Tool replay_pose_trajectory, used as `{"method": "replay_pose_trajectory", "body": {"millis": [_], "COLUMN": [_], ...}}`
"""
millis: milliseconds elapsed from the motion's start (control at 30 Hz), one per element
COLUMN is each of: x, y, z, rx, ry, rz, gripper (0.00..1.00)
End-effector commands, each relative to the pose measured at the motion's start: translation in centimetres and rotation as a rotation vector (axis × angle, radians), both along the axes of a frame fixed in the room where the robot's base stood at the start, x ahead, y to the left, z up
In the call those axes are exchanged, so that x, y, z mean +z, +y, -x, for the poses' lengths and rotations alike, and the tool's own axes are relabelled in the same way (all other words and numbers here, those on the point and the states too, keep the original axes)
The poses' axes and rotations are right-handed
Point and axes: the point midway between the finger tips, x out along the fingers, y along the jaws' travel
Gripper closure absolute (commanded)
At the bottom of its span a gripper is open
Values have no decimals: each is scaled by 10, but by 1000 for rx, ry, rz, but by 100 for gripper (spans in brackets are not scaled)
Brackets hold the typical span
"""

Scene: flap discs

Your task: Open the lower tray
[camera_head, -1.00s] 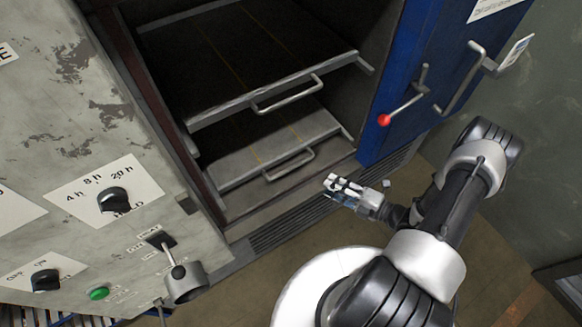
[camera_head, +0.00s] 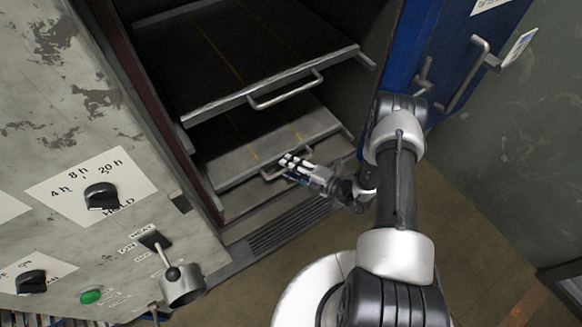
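The lower tray (camera_head: 236,178) sits inside the open oven cabinet, a dark sheet with a pale metal front edge. Its bar handle (camera_head: 271,175) shows at the front edge, partly hidden by my gripper. The upper tray (camera_head: 205,108) is above it, with its own bar handle (camera_head: 287,97). My gripper (camera_head: 288,163) is at the lower tray's handle, at its right part, and overlaps it in the picture. I cannot tell whether it touches the handle, or whether the fingers are open or shut around it.
The blue door (camera_head: 450,60) stands open at the right, partly behind my arm. A grey control panel (camera_head: 70,130) with knobs and a lever (camera_head: 172,270) is at the left. Open floor lies at the right.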

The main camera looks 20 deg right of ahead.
Motion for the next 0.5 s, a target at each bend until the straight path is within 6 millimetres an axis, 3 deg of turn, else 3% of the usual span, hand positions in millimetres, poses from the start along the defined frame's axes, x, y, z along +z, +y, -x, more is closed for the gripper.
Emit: {"method": "replay_pose_trajectory", "body": {"millis": [233,500], "x": [0,0], "y": [0,0], "z": [-1,-1], "rx": [0,0], "ry": [0,-1], "rz": [0,1], "gripper": [69,86]}}
